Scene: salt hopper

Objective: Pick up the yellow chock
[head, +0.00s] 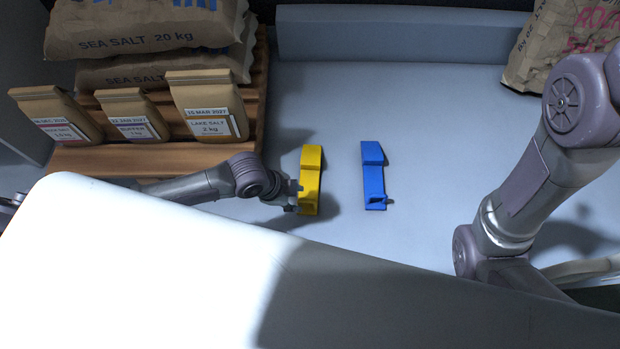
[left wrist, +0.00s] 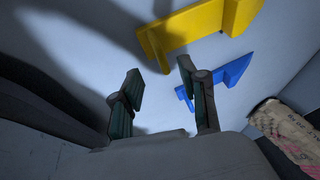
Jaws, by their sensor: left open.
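The yellow chock (head: 311,172) lies on the pale grey floor, its long side running away from me. It also shows at the top of the left wrist view (left wrist: 190,30). My left gripper (head: 290,198) is at the near left side of the yellow chock in the head view. In the left wrist view the left gripper (left wrist: 161,80) has its fingers apart with nothing between them, and the yellow chock is beyond the tips. I cannot tell whether they touch. My right arm enters at the right, but its gripper is hidden.
A blue chock (head: 372,172) lies just right of the yellow one. A wooden pallet (head: 190,157) with salt sacks (head: 160,70) and small labelled bags (head: 207,105) stands left. A grey block (head: 390,35) runs along the back. Another sack (head: 560,45) stands back right. Floor between is clear.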

